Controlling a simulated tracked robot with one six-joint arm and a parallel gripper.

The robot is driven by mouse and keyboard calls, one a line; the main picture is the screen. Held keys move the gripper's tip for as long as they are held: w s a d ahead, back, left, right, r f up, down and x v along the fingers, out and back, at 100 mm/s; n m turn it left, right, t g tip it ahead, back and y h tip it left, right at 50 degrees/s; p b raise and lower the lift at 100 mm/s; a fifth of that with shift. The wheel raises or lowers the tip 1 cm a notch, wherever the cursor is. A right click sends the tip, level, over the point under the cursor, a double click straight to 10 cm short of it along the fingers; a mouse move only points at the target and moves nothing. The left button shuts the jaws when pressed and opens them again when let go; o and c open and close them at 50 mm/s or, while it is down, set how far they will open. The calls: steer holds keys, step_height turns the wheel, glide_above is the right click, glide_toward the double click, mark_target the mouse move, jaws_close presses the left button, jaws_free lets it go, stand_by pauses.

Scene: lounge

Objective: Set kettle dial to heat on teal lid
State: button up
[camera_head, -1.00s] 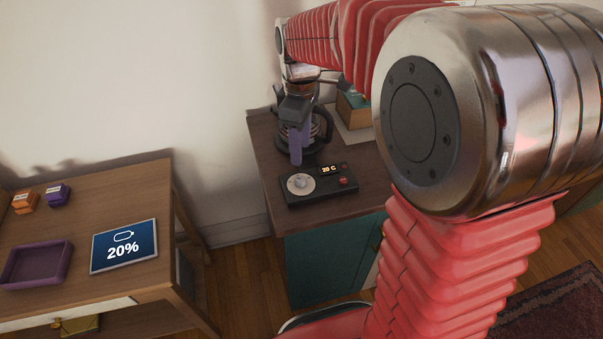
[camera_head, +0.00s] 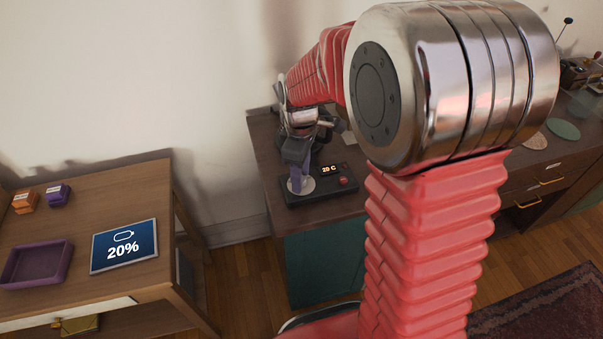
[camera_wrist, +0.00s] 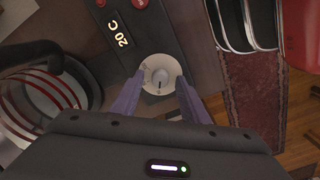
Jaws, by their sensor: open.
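The kettle's black control panel (camera_head: 335,187) lies on the dark wooden counter, with a lit "20 C" display (camera_head: 332,169) and red buttons. My gripper (camera_head: 297,188) is over the dial, hiding part of it. In the wrist view, the round pale dial (camera_wrist: 160,65) with its central knob lies between the open finger tips (camera_wrist: 160,82). I cannot tell whether they touch the knob. The kettle (camera_wrist: 30,108), with red bands, is beside the panel; my arm mostly hides it in the head view. A flat teal-green disc (camera_head: 563,129) lies at right; I cannot tell whether it is a lid.
A beige disc (camera_head: 534,141) lies near the teal-green one. A patterned rug (camera_head: 548,305) covers floor at right.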

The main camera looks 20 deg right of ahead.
jaws_close()
stand_by(0.4)
steer(key=shift+m, duration=0.3)
steer(key=m, duration=1.1)
steer(key=shift+d, duration=0.1)
stand_by(0.4)
jaws_free()
